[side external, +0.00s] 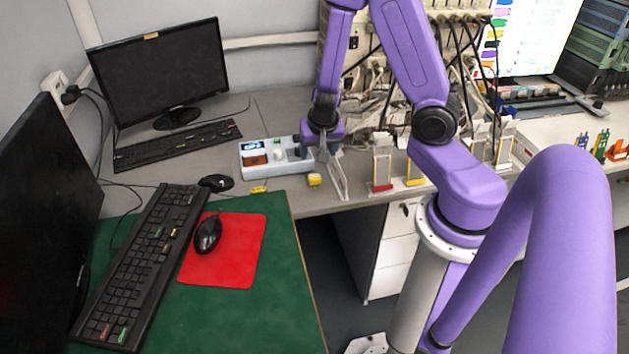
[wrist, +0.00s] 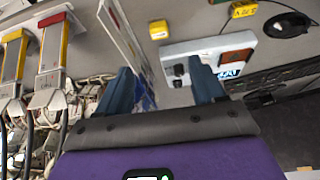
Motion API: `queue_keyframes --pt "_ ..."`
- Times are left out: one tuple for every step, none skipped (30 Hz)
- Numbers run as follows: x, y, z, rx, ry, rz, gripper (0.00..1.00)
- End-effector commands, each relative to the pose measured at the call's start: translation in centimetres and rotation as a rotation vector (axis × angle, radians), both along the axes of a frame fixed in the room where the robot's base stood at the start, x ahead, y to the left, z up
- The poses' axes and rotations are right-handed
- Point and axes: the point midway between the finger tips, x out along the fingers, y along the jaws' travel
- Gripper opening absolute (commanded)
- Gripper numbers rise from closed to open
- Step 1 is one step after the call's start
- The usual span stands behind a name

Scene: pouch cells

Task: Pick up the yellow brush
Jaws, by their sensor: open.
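Two small yellow things lie on the grey desk, and I cannot tell for sure which is the yellow brush. One is a blocky yellow piece (side external: 314,180), which also shows at the top of the wrist view (wrist: 158,29). The other is a flat yellow piece with dark markings (side external: 259,189), near the wrist view's top edge (wrist: 243,9). My gripper (side external: 323,158) is above the desk, just behind the blocky piece and apart from both. In the wrist view its two blue-grey fingers (wrist: 163,82) are spread with nothing held between them.
A white device with a display (side external: 275,157) stands left of my gripper. A thin upright white-framed panel (side external: 338,177) stands close on the right. Stands with red and yellow bases (side external: 382,165) and cables are farther right. A black mouse (side external: 216,183) lies left of the yellow pieces.

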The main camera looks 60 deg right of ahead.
Motion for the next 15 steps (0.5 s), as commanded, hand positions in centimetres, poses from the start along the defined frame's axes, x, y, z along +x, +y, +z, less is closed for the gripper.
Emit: queue_keyframes --pt "0.0 -0.1 -0.3 0.001 0.003 -0.001 0.68" --pt "0.0 -0.1 -0.4 0.002 0.003 0.0 0.68" --pt "0.1 -0.2 -0.7 0.002 0.004 0.001 0.68" --pt "0.2 -0.2 -0.8 0.001 0.004 0.0 0.68" --pt "0.2 -0.3 -1.0 -0.001 0.004 0.001 0.68" --pt "0.3 -0.4 -1.2 -0.002 0.003 0.001 0.68" --pt "0.3 -0.5 -1.3 -0.003 0.003 -0.001 0.68" --pt "0.4 -0.5 -1.5 -0.003 0.004 -0.001 0.68" --pt "0.4 -0.6 -1.7 -0.003 0.003 -0.001 0.68" --pt "0.5 -0.6 -1.9 -0.002 0.003 0.001 0.68" --pt "0.5 -0.6 -2.1 -0.001 0.004 0.001 0.68" --pt "0.6 -0.7 -2.3 0.0 0.004 0.001 0.68" --pt "0.6 -0.7 -2.4 0.001 0.003 0.001 0.68" --pt "0.6 -0.7 -2.6 0.003 0.003 0.0 0.68" --pt "0.7 -0.8 -2.8 0.004 0.003 0.0 0.68"
